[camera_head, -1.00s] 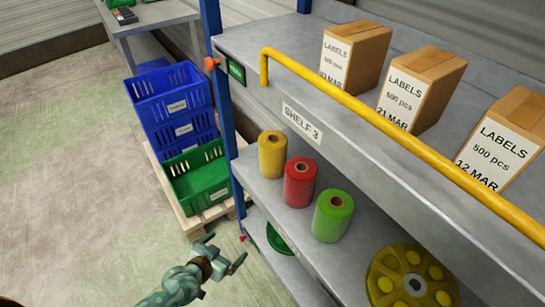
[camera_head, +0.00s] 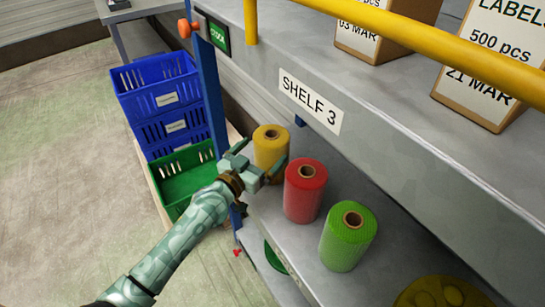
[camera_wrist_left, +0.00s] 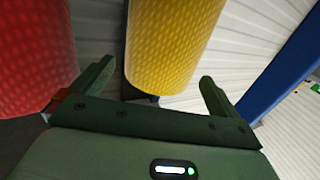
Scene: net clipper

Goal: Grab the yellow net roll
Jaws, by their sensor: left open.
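The yellow net roll (camera_head: 270,147) stands upright at the left end of the middle shelf, with a brown core on top. It also shows in the left wrist view (camera_wrist_left: 172,45), between and ahead of the two fingers. My left gripper (camera_head: 262,160) is open at the roll, with fingers toward either side of it; the wrist view (camera_wrist_left: 155,90) shows no clear contact. The gripper hides the roll's lower part in the head view. My right gripper is not in view.
A red roll (camera_head: 305,190) stands close to the right of the yellow one, beside my finger. A green roll (camera_head: 347,235) is further right. A blue post (camera_head: 213,100) stands to the left, beside stacked blue crates (camera_head: 155,85) and a green crate (camera_head: 187,178).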

